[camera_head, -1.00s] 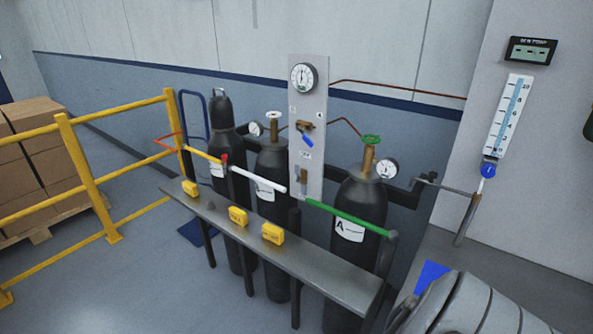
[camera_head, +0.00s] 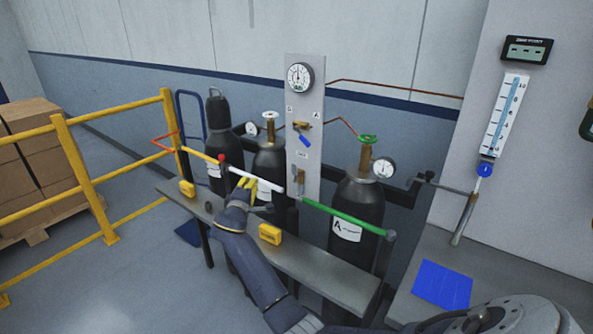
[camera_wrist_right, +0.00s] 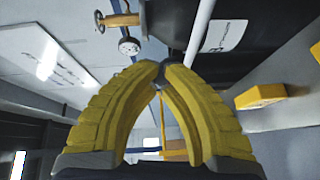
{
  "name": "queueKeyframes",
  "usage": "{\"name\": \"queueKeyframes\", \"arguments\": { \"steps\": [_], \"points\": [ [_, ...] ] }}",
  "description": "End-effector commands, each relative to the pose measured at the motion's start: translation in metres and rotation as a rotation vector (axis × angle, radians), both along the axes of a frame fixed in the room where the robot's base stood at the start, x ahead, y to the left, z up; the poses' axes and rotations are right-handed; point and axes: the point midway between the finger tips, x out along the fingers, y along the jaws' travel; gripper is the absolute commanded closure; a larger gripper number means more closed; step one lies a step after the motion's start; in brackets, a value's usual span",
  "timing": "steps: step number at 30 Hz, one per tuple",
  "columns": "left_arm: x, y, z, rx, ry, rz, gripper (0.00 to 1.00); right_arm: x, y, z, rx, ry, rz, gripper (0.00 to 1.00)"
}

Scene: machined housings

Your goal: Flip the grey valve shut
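The upright panel (camera_head: 314,150) stands behind the gas cylinders in the head view. Its upper valve (camera_head: 302,125) has a brass body and a blue lever. A lower fitting (camera_head: 300,177) is brownish with a small greyish part; I cannot tell for certain that this is the grey valve or how its lever stands. My right gripper (camera_head: 246,187) has yellow fingers and is above the bench, left of the panel and apart from it. In the right wrist view its fingertips (camera_wrist_right: 161,72) meet, with nothing clear between them. My left gripper is not in view.
The grey bench (camera_head: 330,277) carries yellow blocks (camera_head: 270,234). Above it run a white tube (camera_head: 243,177) and a green bar (camera_head: 343,218), in front of the dark cylinders (camera_head: 355,205). A yellow railing (camera_head: 75,165) stands left. My arm crosses the bench.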

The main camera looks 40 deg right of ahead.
Motion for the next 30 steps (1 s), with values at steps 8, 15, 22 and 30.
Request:
{"name": "queueKeyframes", "arguments": {
  "steps": [8,15,22,30],
  "points": [
    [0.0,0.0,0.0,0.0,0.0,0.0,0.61,-0.03,-0.025,0.025,-0.129,0.054,-0.149,1.0],
    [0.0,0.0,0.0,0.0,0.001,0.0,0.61,-0.032,-0.027,0.024,-0.14,0.072,-0.163,1.0],
    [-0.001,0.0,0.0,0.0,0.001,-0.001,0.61,-0.032,-0.027,0.024,-0.139,0.071,-0.162,1.0],
    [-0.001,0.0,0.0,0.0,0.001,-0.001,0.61,-0.018,-0.044,0.025,-0.14,0.071,-0.163,1.0]
  ]
}}
